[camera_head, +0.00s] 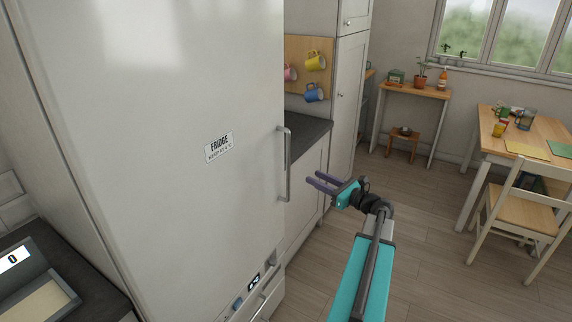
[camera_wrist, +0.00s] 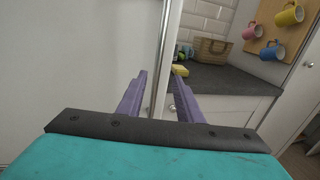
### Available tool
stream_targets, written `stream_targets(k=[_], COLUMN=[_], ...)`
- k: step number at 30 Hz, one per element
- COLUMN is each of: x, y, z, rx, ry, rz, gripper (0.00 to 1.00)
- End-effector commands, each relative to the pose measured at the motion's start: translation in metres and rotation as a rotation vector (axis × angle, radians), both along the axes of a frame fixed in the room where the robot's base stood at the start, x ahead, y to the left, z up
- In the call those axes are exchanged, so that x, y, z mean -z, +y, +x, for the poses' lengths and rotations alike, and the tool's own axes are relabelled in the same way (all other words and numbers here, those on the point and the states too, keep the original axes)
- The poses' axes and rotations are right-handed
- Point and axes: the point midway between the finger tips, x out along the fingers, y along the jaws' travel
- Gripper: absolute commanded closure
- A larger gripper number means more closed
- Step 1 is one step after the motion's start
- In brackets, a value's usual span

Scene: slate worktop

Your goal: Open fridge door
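The white fridge door (camera_head: 200,130) fills the left half of the head view and looks shut. It carries a label reading "FRIDGE". Its upright metal handle (camera_head: 286,165) is on the door's right edge. My gripper (camera_head: 314,182) is to the right of the handle's lower part and looks apart from it. Its two purple fingers are spread with nothing between them. In the wrist view the handle (camera_wrist: 161,65) runs upright just beyond the gap between the fingertips (camera_wrist: 160,73), and the door (camera_wrist: 80,60) lies to the left.
A dark worktop (camera_head: 306,137) with cupboards adjoins the fridge's right side. Mugs (camera_head: 314,93) hang on a wooden board above it. A table (camera_head: 535,130) and chair (camera_head: 515,205) stand at the right. The wooden floor (camera_head: 440,250) between is clear.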

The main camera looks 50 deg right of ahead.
Motion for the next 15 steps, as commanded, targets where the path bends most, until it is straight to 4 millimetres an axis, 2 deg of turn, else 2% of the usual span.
stream_targets(k=[10, 15], x=[0.001, 0.000], y=[0.005, 0.006], z=[0.007, 0.018], rx=[-0.009, -0.012], ry=[0.002, 0.002], rz=[-0.002, -0.002], gripper=[0.67, 0.67])
